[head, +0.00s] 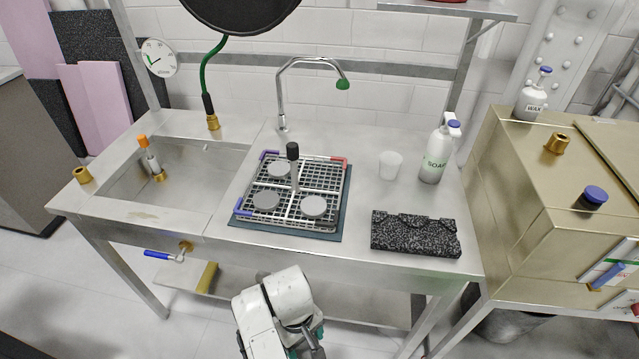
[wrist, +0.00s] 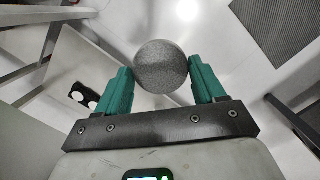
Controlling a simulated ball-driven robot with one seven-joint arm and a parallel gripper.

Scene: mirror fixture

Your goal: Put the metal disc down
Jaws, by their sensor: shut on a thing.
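In the wrist view my gripper (wrist: 161,72) is shut on a round grey speckled metal disc (wrist: 162,60), held between its two teal fingers. Pale floor shows beyond the disc. In the head view my white arm is at the bottom centre, in front of the counter edge, and the held disc cannot be made out there. Three other grey discs lie in the wire rack (head: 333,192) on the counter: one at the back left (head: 279,168), one at the front left (head: 266,199) and one at the front right (head: 313,205).
The rack sits on a dark mat on the steel counter (head: 365,160). To its right are a white cup (head: 390,165), a soap bottle (head: 435,155) and a black speckled block (head: 415,234). The sink (head: 190,185) is left. A tap (head: 282,95) stands behind. A blue-handled valve (head: 165,255) juts below the front edge.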

